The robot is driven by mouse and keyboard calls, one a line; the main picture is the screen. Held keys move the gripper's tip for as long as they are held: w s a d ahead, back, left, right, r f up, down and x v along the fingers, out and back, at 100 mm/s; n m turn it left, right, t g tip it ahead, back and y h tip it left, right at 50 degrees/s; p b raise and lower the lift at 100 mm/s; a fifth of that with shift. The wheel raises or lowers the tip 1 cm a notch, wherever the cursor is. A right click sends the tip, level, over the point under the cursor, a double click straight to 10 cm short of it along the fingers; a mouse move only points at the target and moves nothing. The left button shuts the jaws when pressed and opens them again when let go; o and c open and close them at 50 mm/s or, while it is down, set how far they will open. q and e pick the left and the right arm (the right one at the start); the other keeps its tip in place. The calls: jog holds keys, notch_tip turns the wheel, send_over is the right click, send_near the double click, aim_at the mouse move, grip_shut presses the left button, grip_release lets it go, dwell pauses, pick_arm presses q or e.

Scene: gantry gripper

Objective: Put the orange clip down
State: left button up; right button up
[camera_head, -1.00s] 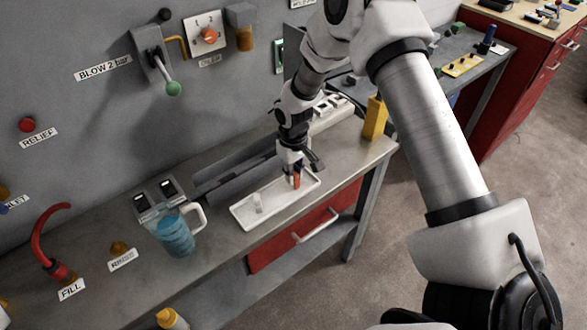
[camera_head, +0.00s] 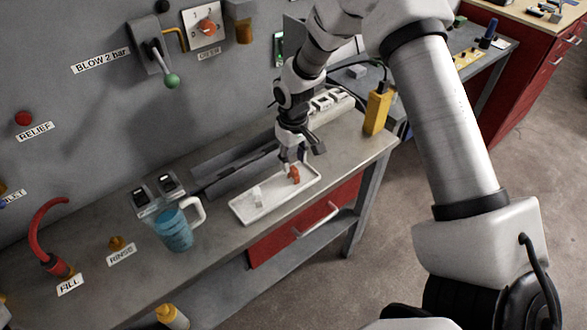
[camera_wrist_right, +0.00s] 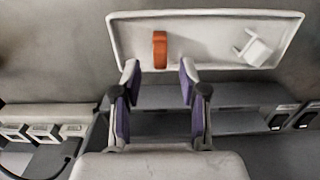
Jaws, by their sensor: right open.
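The orange clip (camera_head: 294,175) lies in the right part of the white tray (camera_head: 240,212) on the bench. In the right wrist view the clip (camera_wrist_right: 160,50) shows just beyond my fingertips, centred between them, with tray surface around it. My right gripper (camera_head: 291,163) points down over that end of the tray. In the wrist view its two purple-padded fingers (camera_wrist_right: 158,75) stand wide apart with nothing held between them. My left gripper is not in view.
A pale white clip (camera_wrist_right: 254,47) lies at the other end of the tray. A blue jug (camera_head: 173,230) stands to the left. A grey trough (camera_head: 235,168) runs behind the tray. A yellow block (camera_head: 377,112) stands at the bench's right end.

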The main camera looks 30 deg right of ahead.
aim_at(293, 168)
notch_tip(293, 168, up, 8)
jog(key=b, duration=0.1)
jog(key=shift+r, duration=0.2)
